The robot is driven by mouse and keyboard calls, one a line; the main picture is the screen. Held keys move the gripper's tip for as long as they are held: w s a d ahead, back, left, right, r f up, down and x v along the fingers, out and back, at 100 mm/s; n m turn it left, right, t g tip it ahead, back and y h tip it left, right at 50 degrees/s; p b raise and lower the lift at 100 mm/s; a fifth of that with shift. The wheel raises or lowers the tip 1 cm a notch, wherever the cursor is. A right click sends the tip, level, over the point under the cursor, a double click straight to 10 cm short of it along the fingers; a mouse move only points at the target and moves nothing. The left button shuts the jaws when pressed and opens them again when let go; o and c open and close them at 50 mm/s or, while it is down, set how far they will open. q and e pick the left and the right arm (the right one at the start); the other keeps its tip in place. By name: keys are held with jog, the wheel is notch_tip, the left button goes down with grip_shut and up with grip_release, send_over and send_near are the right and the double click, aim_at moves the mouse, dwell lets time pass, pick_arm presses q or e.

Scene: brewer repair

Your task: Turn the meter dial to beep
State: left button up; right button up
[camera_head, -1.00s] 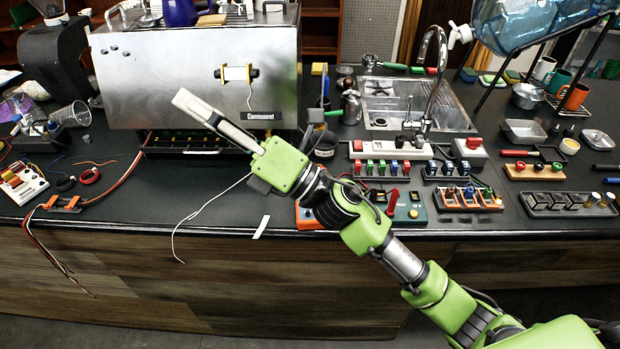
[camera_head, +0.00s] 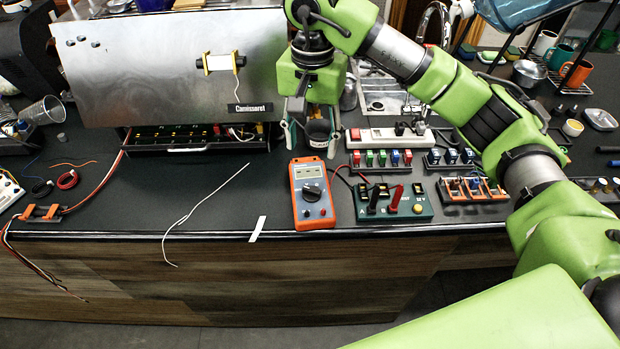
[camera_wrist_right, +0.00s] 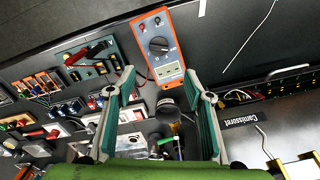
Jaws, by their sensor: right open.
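The orange multimeter (camera_head: 312,194) lies on the counter near its front edge, with its grey screen toward the back. Its round dark dial (camera_head: 312,192) is in the middle of its face. In the right wrist view the meter (camera_wrist_right: 158,48) lies beyond the fingertips, and its dial (camera_wrist_right: 159,45) shows clearly; I cannot read the setting. My right gripper (camera_head: 310,138) points down just behind the meter, apart from it. In the right wrist view its two fingers (camera_wrist_right: 162,88) are wide apart with nothing held between them. My left gripper is not in view.
A green probe board (camera_head: 394,203) with red and black probes stands right of the meter. A dark cup (camera_head: 318,133) is close to my right gripper. The steel brewer (camera_head: 165,70) stands behind left.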

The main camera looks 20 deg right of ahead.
aim_at(312, 189)
notch_tip(312, 189, down, 12)
jog(key=p, duration=0.4)
jog(key=shift+s+f, duration=0.15)
jog(key=shift+f, duration=0.65)
jog(key=c, duration=1.1)
